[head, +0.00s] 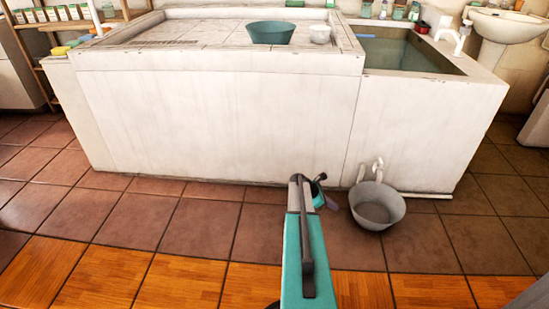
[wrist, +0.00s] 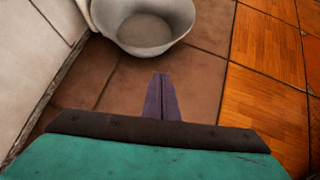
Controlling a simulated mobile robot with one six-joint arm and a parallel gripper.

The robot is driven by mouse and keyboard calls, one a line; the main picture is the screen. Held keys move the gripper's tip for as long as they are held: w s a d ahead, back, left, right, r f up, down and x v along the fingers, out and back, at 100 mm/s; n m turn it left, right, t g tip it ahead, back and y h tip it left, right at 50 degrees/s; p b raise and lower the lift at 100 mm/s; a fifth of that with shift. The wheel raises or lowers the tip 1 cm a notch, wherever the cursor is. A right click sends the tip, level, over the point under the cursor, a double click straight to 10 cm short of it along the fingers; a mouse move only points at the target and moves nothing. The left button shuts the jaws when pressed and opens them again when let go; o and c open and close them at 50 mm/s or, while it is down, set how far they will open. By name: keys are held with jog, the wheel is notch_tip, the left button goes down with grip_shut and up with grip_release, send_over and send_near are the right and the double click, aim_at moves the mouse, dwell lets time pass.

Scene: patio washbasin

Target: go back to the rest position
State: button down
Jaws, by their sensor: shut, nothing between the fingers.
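My gripper (wrist: 161,78) shows in the wrist view as two purple-grey fingers pressed together, with nothing between them. It points down toward the brown floor tiles, short of a grey bucket. In the head view my gripper (head: 331,205) is low, in front of the washbasin block and just left of the bucket. My teal and dark arm partly hides the area around it. The grey bucket (head: 378,207) stands upright on the floor and looks empty. It also shows at the top of the wrist view (wrist: 145,35).
The white washbasin block (head: 215,125) fills the middle. A teal basin (head: 271,33) and a small white pot (head: 320,35) stand on its top. A water-filled tank (head: 405,55) is at its right. Pipes (head: 372,168) stick out above the bucket. The tiled floor at left is clear.

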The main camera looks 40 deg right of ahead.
jog(key=w+a+r+n+t+p, duration=0.1)
jog(key=w+a+r+n+p, duration=0.25)
jog(key=w+a+p, duration=0.75)
jog(key=a+r+t+p, duration=0.1)
jog(key=a+r+p, duration=0.15)
jog(key=a, duration=0.85)
jog(key=a+r+p, duration=0.1)
jog(key=a+p, duration=0.3)
jog(key=a, duration=0.8)
jog(key=s+a+r+m+y+p, duration=0.2)
jog(key=s+a+r+m+p, duration=0.1)
jog(key=s+a, duration=0.4)
jog(key=s+a+r+m+g+y+p, duration=0.1)
jog(key=s+a+r+m+p, duration=0.3)
jog(key=a, duration=1)
jog(key=s+a+r+m+g+y+p, duration=0.1)
jog(key=s+a+r+m+y+p, duration=0.2)
jog(key=s+a+m, duration=0.4)
jog(key=s+a+y, duration=0.1)
jog(key=s+a, duration=0.2)
jog(key=a, duration=0.1)
jog(key=shift+a+r, duration=0.25)
